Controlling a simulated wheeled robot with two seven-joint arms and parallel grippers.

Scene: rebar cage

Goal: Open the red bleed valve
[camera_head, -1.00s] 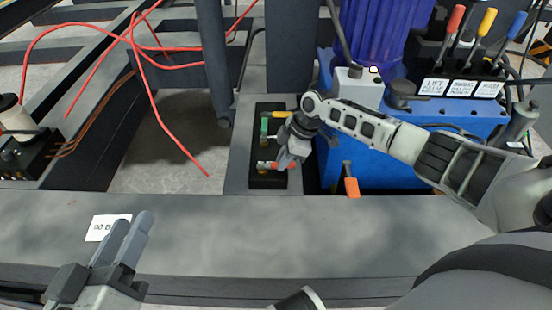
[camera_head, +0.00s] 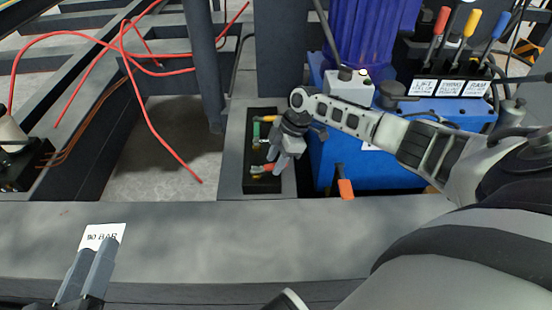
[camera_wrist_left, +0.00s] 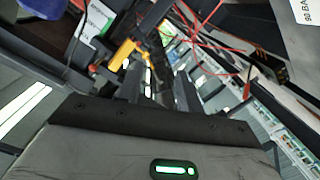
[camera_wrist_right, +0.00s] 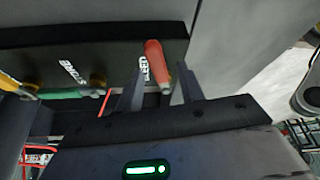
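The red bleed valve handle (camera_head: 263,168) sits at the near end of a black valve block (camera_head: 262,186). In the right wrist view the red handle (camera_wrist_right: 155,62) stands by the "BLEED" lettering. My right gripper (camera_head: 281,168) is over the block's near right side and partly covers the handle. In the right wrist view its fingers (camera_wrist_right: 158,90) are spread, with the handle's end between them; contact cannot be told. My left gripper (camera_head: 88,272) is low at the left, away from the block. Its fingers (camera_wrist_left: 155,85) look apart and empty.
Green (camera_head: 256,130) and yellow (camera_head: 268,119) handles share the block. A blue pump unit (camera_head: 360,165) with an orange-tipped lever (camera_head: 345,188) stands to the right. A grey beam (camera_head: 200,235) crosses in front, with a "90 BAR" label (camera_head: 103,237). Red hoses hang at the left.

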